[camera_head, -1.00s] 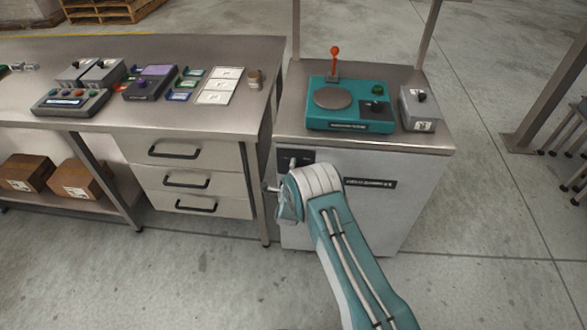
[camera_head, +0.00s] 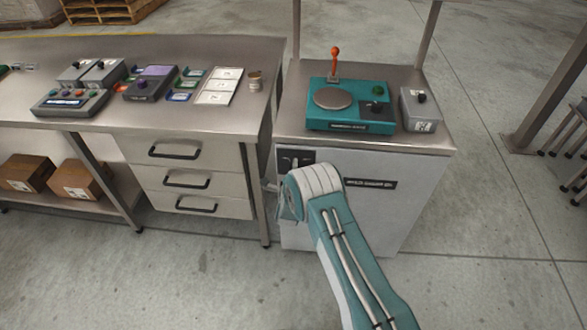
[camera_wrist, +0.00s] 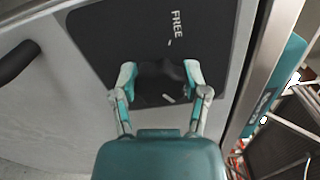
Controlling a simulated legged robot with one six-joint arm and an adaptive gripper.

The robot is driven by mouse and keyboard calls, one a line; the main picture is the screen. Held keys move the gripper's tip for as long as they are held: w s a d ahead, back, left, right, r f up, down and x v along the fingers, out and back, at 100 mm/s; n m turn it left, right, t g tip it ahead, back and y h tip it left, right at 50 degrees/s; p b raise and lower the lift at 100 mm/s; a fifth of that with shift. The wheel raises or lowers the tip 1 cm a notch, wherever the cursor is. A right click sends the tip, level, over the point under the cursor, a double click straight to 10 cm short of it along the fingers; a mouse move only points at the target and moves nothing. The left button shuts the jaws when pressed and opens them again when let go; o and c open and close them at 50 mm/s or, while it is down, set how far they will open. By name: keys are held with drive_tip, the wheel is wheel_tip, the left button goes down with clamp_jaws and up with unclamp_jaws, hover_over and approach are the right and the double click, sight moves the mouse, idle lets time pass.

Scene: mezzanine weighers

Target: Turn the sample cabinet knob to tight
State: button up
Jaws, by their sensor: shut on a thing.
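The sample cabinet (camera_head: 372,217) is a pale grey unit with a steel top. A dark plate (camera_head: 296,157) is on the upper left of its front, partly hidden by my arm in the head view. In the wrist view the plate (camera_wrist: 118,35) carries the word FREE and small pale marks. The black knob (camera_wrist: 160,72) sits on this plate, between the fingertips of my gripper (camera_wrist: 161,78). The fingers are shut on it from both sides. Any other label beneath the gripper is hidden.
A dark handle (camera_wrist: 15,62) shows at the left of the wrist view. A teal weigher (camera_head: 349,105) with a red-topped lever and a grey switch box (camera_head: 418,108) stand on the cabinet. The workbench with drawers (camera_head: 190,179) is close on the left.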

drive_tip(key=o, duration=1.2)
drive_tip(key=shift+d+f, duration=0.25)
drive_tip(key=shift+f, duration=0.15)
drive_tip(key=shift+c, duration=0.2)
drive_tip(key=shift+r, duration=0.15)
drive_tip(key=shift+a, duration=0.1)
drive_tip(key=shift+s, duration=0.1)
drive_tip(key=s, duration=1.1)
drive_tip(key=shift+s+a, duration=0.25)
drive_tip(key=shift+s, duration=0.15)
